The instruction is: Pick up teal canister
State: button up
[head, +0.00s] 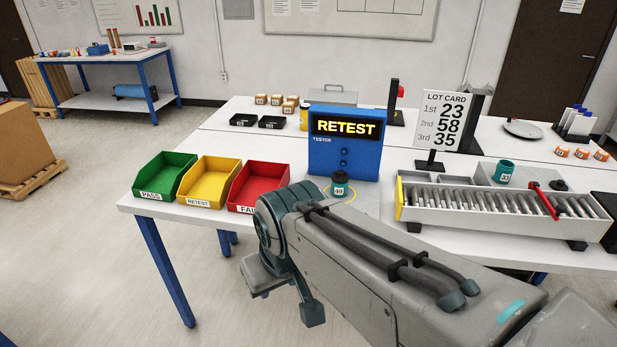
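Two teal canisters are in the head view. One teal canister with a dark lid (340,187), labelled 40, stands upright on a yellow-outlined circle in front of the blue tester (345,160), whose screen reads RETEST. Another teal canister (503,174), labelled 32, stands at the back of the long slotted rack (470,222) on the right. My gripper (287,293) hangs off the table's front edge, below and left of the canister labelled 40 and apart from both. Its fingers are partly hidden, and I cannot tell how far apart they are.
Green (165,175), yellow (208,180) and red (258,185) bins line the table's left side. A lot card (443,122) stands behind the rack. My arm crosses the table's front.

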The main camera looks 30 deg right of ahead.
aim_at(338, 190)
jog(key=z, duration=0.1)
jog(key=i, duration=0.65)
jog(key=z, duration=1)
jog(key=i, duration=0.65)
jog(key=z, duration=0.75)
